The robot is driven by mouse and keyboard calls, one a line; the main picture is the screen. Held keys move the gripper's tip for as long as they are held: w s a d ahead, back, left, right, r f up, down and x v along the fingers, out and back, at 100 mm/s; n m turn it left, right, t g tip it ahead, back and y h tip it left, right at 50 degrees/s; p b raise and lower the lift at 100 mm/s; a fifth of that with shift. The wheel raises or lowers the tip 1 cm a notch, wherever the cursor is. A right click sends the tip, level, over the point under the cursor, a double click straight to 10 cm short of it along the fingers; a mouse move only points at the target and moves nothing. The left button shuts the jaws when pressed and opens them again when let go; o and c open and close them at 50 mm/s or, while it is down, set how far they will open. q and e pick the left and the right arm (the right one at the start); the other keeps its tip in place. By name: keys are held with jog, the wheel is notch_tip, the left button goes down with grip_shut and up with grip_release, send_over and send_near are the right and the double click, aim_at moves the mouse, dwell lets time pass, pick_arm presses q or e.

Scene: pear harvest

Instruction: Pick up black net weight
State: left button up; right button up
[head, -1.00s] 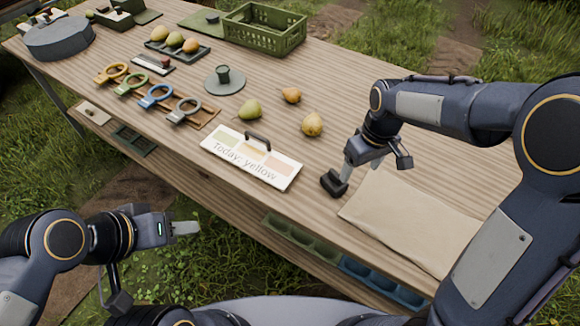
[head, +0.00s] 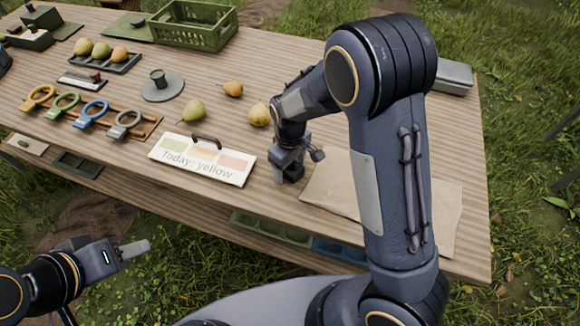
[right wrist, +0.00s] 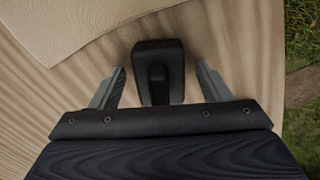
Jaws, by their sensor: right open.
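The black net weight (right wrist: 158,66) is a small dark block with a raised grip on top, standing on the wooden table. In the right wrist view it sits between the two fingers of my right gripper (right wrist: 160,88), with a gap on each side. That gripper is open, and in the head view my right gripper (head: 288,172) points down at the table, largely hiding the weight. My left gripper (head: 135,249) is off the table's front edge at lower left, away from the weight; its finger spacing is not clear.
A beige cloth (head: 330,185) lies right of the weight. The "Today: yellow" board (head: 202,160) stands to its left, and a loose yellow pear (head: 259,114) lies behind. Coloured rings (head: 90,113), a green crate (head: 190,28) and a grey box (head: 455,76) are farther off.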

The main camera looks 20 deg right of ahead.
jog(key=c, duration=1.4)
jog(key=shift+o, duration=0.2)
jog(key=shift+r, duration=0.15)
